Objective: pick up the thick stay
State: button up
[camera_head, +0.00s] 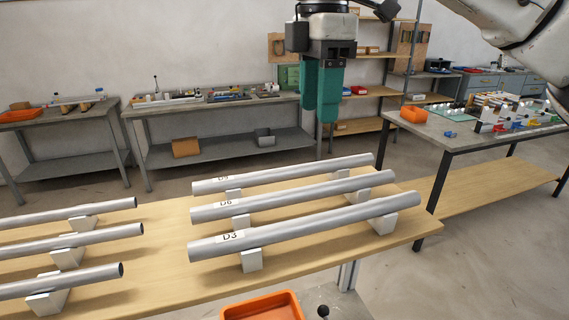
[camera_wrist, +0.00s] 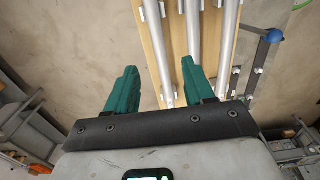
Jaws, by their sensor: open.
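Three grey metal tubes with white labels lie side by side on pale blocks in the head view: the rear tube (camera_head: 280,174), the middle tube marked D6 (camera_head: 290,197) and the front tube marked D3 (camera_head: 300,225). The front one looks thickest, but it is also nearest; I cannot tell for sure which is the thick stay. My gripper (camera_head: 320,108), with green fingers, hangs above and behind the tubes, open and empty. In the wrist view its fingers (camera_wrist: 158,64) are spread apart, with tubes (camera_wrist: 195,45) below and beyond them.
The tubes rest on a wooden bench top (camera_head: 165,270). More tubes (camera_head: 70,240) lie at its left, cut off by the picture edge. An orange bin (camera_head: 262,307) is at the front. Workbenches (camera_head: 215,115) stand behind, and a table (camera_head: 440,130) with parts stands right.

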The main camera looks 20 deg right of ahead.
aim_at(291, 173)
jog(key=f, duration=1)
jog(key=shift+w+p, duration=0.2)
jog(key=shift+p, duration=0.15)
grip_shut()
